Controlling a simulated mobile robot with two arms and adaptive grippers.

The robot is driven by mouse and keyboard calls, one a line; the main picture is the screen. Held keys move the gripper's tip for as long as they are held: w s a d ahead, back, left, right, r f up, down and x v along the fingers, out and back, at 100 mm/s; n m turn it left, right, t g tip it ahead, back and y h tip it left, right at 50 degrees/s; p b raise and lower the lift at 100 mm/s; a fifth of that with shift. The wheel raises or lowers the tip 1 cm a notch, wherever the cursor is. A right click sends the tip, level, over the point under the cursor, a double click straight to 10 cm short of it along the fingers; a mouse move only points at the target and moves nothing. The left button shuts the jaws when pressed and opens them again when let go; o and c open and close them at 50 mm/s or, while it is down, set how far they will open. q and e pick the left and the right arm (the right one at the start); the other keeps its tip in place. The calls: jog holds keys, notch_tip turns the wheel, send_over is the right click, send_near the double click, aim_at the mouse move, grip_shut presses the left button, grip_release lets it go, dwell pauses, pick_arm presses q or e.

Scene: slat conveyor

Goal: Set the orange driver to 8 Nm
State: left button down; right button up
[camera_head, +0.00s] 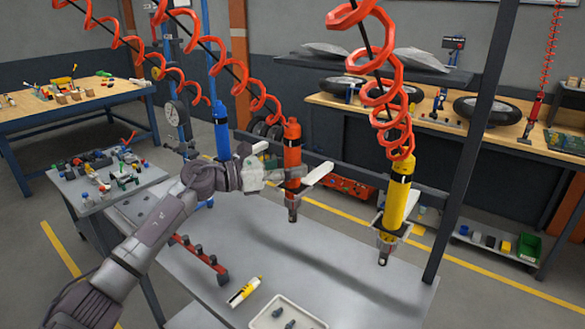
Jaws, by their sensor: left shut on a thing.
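The orange driver (292,153) hangs upright from a red coiled hose above the grey bench (310,255). My left gripper (277,175) reaches in from the left and is shut on the orange driver at its lower body. The setting on the driver is too small to read. A white lever-like part (319,174) sticks out to the right of it. A blue driver (222,130) hangs to its left and a yellow driver (396,205) to its right. My right gripper is not in view.
A yellow, white and black tube (244,291) and a pale tray (268,319) with small dark parts lie at the bench's front. A red rack (200,257) stands at its left. A dark post (475,140) rises at the right. The bench middle is clear.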

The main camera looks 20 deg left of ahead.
pick_arm(q)
jog(key=c, duration=0.7)
grip_release()
jog(key=shift+s+r, duration=0.1)
jog(key=shift+f, duration=0.2)
jog(key=v, duration=1.2)
jog(key=shift+r, duration=0.2)
